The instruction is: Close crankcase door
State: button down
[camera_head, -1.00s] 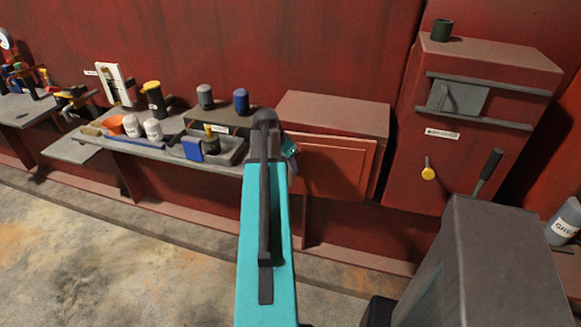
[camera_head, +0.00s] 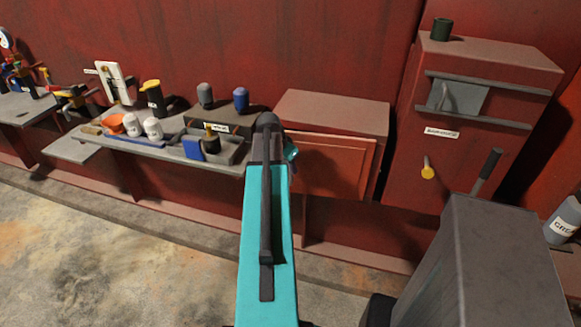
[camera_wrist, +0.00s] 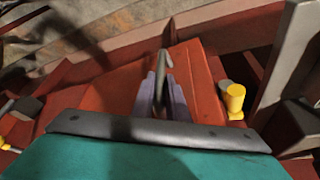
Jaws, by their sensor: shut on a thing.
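The crankcase door (camera_head: 338,165) is a red panel with a raised border on the front of a low red box (camera_head: 335,112). It looks slightly ajar; the exact gap is hard to tell. In the wrist view the red door (camera_wrist: 112,95) lies beneath my gripper. My gripper (camera_wrist: 163,102) has its pale fingers shut on the door's grey bar handle (camera_wrist: 164,64).
A red cabinet (camera_head: 460,150) with a yellow-tipped knob (camera_head: 427,172) and a dark lever (camera_head: 487,168) stands right of the box. A grey shelf (camera_head: 85,147) with cups, bottles and a tray is at left. Floor in front is clear.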

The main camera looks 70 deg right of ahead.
jog(key=shift+d, duration=0.1)
jog(key=shift+w+d+b, duration=0.15)
jog(key=shift+w+d, duration=0.1)
jog(key=shift+d, duration=0.55)
jog(key=shift+w+d+b, duration=0.15)
jog(key=shift+w+d, duration=0.05)
jog(key=shift+d, duration=0.6)
jog(key=shift+d+r, duration=0.15)
jog(key=shift+d, duration=0.05)
jog(key=c, duration=1.8)
grip_release()
jog(key=shift+d, duration=0.15)
jog(key=shift+o, duration=0.2)
jog(key=shift+w+a, duration=0.1)
jog(key=shift+a, duration=0.1)
